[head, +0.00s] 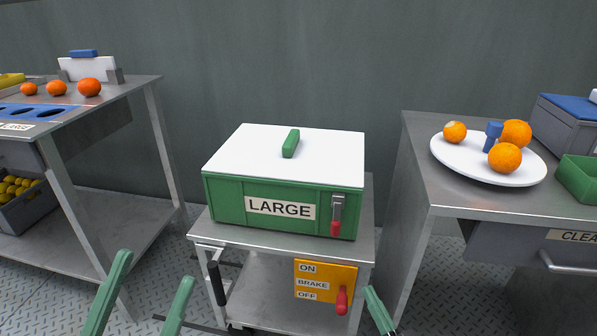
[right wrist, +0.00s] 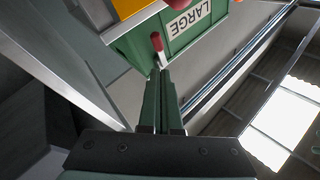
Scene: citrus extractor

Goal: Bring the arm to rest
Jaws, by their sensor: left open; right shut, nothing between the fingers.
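My left gripper (head: 145,295) is at the lower left of the head view, its two green fingers apart with nothing between them. My right gripper (head: 378,310) is at the bottom of the head view, just right of the cart's orange brake panel (head: 312,287). In the right wrist view its green fingers (right wrist: 165,95) are together and hold nothing. The brake lever (head: 341,300) has a red grip pointing down, beside the OFF label.
A green LARGE box (head: 262,208) with a white lid stands on the cart (head: 210,232). A steel table (head: 415,150) at right holds a white plate (head: 465,172) with oranges and a green tray (head: 578,180). A shelf table (head: 140,88) with several oranges stands at left.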

